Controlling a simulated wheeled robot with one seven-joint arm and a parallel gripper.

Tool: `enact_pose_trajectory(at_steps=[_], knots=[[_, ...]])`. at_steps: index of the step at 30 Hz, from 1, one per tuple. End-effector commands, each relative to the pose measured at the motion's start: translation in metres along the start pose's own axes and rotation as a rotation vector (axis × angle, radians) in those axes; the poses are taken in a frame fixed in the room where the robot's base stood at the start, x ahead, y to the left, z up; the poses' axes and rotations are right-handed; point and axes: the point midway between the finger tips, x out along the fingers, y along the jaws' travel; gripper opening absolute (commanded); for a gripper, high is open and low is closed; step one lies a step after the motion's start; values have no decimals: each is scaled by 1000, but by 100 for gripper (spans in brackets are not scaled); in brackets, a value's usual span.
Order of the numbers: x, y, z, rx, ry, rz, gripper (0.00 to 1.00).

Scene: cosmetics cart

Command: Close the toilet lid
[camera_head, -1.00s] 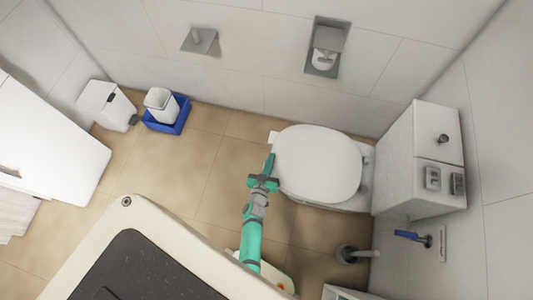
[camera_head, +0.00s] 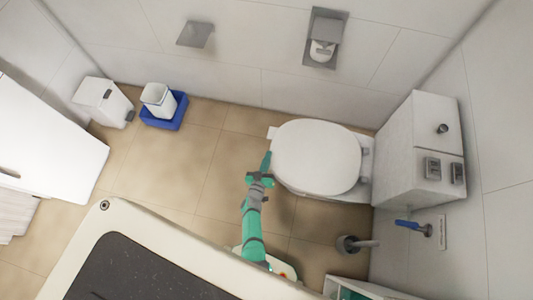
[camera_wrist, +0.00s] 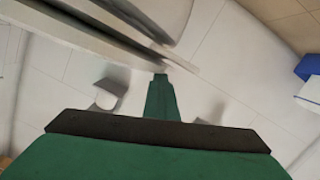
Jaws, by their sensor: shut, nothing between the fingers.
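The white toilet lid (camera_head: 315,157) lies down over the toilet bowl at the right in the head view, covering its opening. Its hinge side is towards the cistern. My green gripper (camera_head: 267,161) is at the lid's left front edge, shut and empty. In the wrist view, the shut fingers (camera_wrist: 160,80) point up the picture, close to stacked pale edges (camera_wrist: 120,35) that look like the lid and seat rims. A narrow gap shows between these edges. I cannot tell whether the fingertips touch the rim.
The white cistern cabinet (camera_head: 405,150) stands right of the toilet. A toilet brush (camera_head: 350,244) is below it. A blue box with a white bin (camera_head: 160,103) and a white pedal bin (camera_head: 103,102) stand by the back wall. Tiled floor (camera_head: 200,165) left of the toilet is clear.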

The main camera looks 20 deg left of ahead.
Motion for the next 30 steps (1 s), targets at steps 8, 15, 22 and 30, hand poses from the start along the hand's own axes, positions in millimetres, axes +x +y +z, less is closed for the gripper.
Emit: enact_pose_trajectory(at_steps=[8,15,22,30], knots=[[-4,3,16,5,-39,-1,0],[-6,4,12,7,-37,2,0],[-10,2,-17,5,-19,1,0],[-41,2,-37,2,-6,0,0]])
